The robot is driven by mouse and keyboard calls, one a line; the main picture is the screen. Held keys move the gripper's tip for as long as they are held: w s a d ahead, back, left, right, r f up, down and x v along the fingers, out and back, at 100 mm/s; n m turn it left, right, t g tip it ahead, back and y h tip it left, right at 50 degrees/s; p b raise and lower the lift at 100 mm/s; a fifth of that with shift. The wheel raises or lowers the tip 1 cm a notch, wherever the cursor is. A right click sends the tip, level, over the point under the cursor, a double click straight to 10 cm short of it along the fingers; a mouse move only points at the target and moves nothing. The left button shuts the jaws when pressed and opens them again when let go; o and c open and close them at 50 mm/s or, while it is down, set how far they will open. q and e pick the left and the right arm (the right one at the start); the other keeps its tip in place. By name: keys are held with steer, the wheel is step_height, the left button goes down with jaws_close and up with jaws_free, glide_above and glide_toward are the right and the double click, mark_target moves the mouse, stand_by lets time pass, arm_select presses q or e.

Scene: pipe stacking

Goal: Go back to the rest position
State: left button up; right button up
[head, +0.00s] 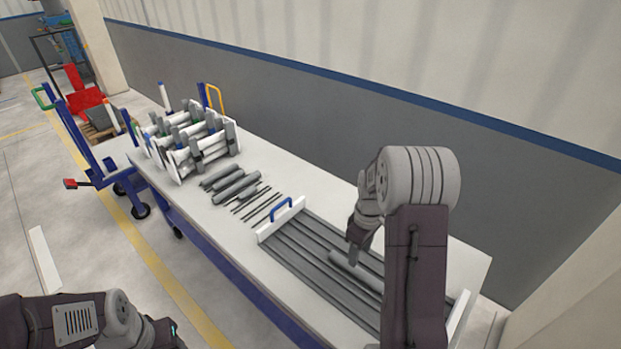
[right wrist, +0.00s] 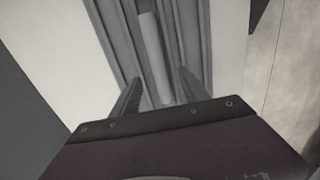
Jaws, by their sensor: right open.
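My right gripper (head: 354,252) is over the grooved grey tray (head: 290,249) on the table. In the right wrist view its two fingers (right wrist: 160,92) are apart, with a grey pipe (right wrist: 152,55) showing between and beyond them. This pipe (head: 355,271) lies lengthwise in the tray, and I cannot tell whether the fingers touch it. My left arm shows at the lower left of the head view, but its fingers are out of the picture.
The white table (head: 207,222) also bears several loose grey pipes (head: 236,187), thin rods (head: 262,207) and a white rack (head: 190,143) with pipes. A blue cart (head: 90,160) stands at the far left. A grey wall (head: 300,110) runs behind the table.

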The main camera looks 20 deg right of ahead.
steer(key=s+a+r+n+t+p, duration=0.1)
steer(key=s+a+r+n+p, duration=0.15)
steer(key=a+r+p, duration=0.75)
steer(key=s+a+m+b, duration=0.3)
steer(key=s+a+m, duration=0.2)
steer(key=s+m, duration=0.3)
steer(key=shift+f, duration=0.15)
steer(key=shift+w, duration=0.1)
steer(key=shift+a, duration=0.1)
